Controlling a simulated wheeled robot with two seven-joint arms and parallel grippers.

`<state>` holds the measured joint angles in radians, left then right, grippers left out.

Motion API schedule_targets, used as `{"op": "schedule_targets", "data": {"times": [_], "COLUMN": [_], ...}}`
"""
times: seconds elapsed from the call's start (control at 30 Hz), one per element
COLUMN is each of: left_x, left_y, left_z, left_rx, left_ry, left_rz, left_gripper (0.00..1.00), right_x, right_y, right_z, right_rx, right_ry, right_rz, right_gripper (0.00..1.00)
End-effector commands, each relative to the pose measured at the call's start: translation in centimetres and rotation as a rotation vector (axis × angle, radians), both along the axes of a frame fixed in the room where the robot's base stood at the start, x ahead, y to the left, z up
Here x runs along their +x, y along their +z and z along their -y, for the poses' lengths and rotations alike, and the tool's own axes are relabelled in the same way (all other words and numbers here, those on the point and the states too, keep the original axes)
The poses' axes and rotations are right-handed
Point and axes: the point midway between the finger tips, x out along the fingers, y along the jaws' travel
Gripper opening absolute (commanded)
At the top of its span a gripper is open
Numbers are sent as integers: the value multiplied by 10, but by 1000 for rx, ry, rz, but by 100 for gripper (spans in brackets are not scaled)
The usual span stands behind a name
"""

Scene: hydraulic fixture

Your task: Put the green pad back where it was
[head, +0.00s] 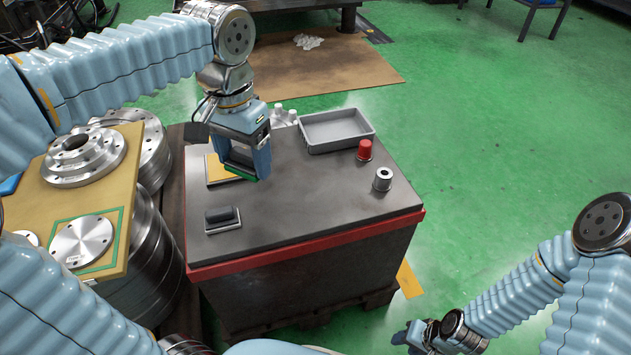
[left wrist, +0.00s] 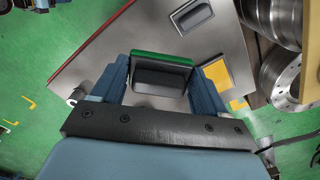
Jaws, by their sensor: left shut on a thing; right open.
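The green pad (head: 243,177) is a flat block with a dark handle on top. My left gripper (head: 245,160) is shut on that handle. In the left wrist view the pad's green edge (left wrist: 161,59) shows beyond the dark handle, between the fingers (left wrist: 162,82). The pad is over the dark cabinet top (head: 300,205), just right of a yellow square (head: 215,170) that it and the gripper partly cover. I cannot tell whether the pad touches the surface. My right gripper (head: 424,336) is open and empty at the lower right, off the cabinet.
A grey pad with a black handle (head: 222,218) sits at the cabinet's front left. A grey tray (head: 338,130), a red knob (head: 365,150) and a metal cylinder (head: 383,179) stand to the right. A wooden board (head: 118,180) with metal flanges is left. The top's middle is clear.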

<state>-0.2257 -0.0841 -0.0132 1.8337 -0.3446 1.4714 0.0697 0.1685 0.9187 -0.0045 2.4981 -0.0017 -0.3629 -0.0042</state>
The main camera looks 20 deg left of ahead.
Motion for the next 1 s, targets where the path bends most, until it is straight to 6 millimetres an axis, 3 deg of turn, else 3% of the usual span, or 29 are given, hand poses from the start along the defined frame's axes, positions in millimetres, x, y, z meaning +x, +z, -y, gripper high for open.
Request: {"op": "schedule_targets", "data": {"times": [0.17,0.37,0.5,0.63,0.87,1.0], "left_x": [13,44,59,67,74,75], "left_y": [-12,-37,-66,-83,-97,-120], "left_z": [21,69,92,105,115,118], "left_rx": [0,2,2,0,0,1], "left_ry": [-6,-7,-4,-2,-2,0], "left_rz": [-2,-3,-4,-2,-2,-3], "left_gripper": [40,40,40,40,40,40], "right_x": [0,0,0,0,0,-1], "right_y": [-3,-6,-12,-14,-16,-21], "right_z": [1,1,0,0,0,-1], "right_rx": [-1,-1,0,1,3,3], "right_ry": [-1,-2,-1,0,0,1], "right_rz": [-1,-1,-1,-2,-3,-3], "right_gripper": [43,43,43,43,43,43]}}
